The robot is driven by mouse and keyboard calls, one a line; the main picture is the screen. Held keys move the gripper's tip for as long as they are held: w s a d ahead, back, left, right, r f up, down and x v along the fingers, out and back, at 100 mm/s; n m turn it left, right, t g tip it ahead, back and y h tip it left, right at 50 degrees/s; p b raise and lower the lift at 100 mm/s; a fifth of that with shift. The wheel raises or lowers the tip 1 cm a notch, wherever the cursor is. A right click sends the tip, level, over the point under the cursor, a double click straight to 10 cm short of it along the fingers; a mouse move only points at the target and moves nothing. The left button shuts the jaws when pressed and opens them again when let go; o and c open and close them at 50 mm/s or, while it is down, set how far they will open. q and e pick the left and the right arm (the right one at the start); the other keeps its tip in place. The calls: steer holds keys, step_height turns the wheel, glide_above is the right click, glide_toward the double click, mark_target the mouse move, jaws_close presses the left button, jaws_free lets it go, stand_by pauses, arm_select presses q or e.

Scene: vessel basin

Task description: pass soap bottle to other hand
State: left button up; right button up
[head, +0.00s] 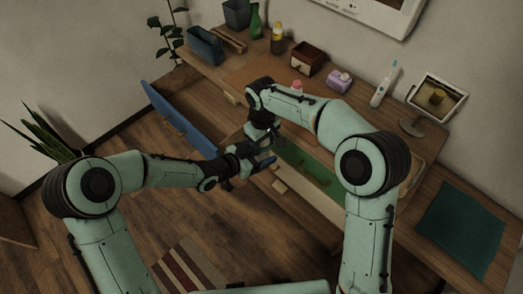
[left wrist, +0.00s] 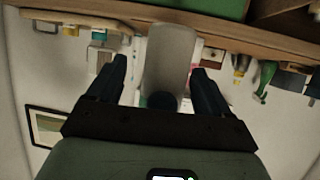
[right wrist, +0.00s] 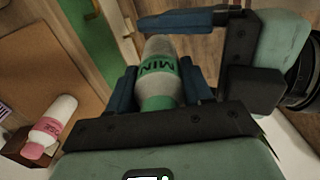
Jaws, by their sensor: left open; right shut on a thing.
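The soap bottle (right wrist: 160,70), pale grey with a green band and the letters "MIN", is held between the fingers of my right gripper (right wrist: 158,88). My left gripper (left wrist: 162,82) is open, with its two fingers on either side of the pale bottle (left wrist: 168,55) in the left wrist view. A left finger also crosses the top of the right wrist view. In the head view my left gripper (head: 260,162) and right gripper (head: 268,138) meet above the desk's front edge. The bottle is mostly hidden there.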

arm_select(q)
steer(key=shift+w+d+f, duration=0.15)
steer(key=shift+w+d, duration=0.05)
steer(key=shift+d, duration=0.05)
steer(key=c, duration=1.2)
arm_select(e)
steer(key=o, duration=1.3)
steer(key=shift+c, duration=0.2)
arm_select(q)
steer(key=shift+w, duration=0.1)
arm_select(e)
steer(key=shift+s+a, duration=0.15)
steer(key=shift+a, duration=0.05)
steer(key=shift+r, duration=0.15)
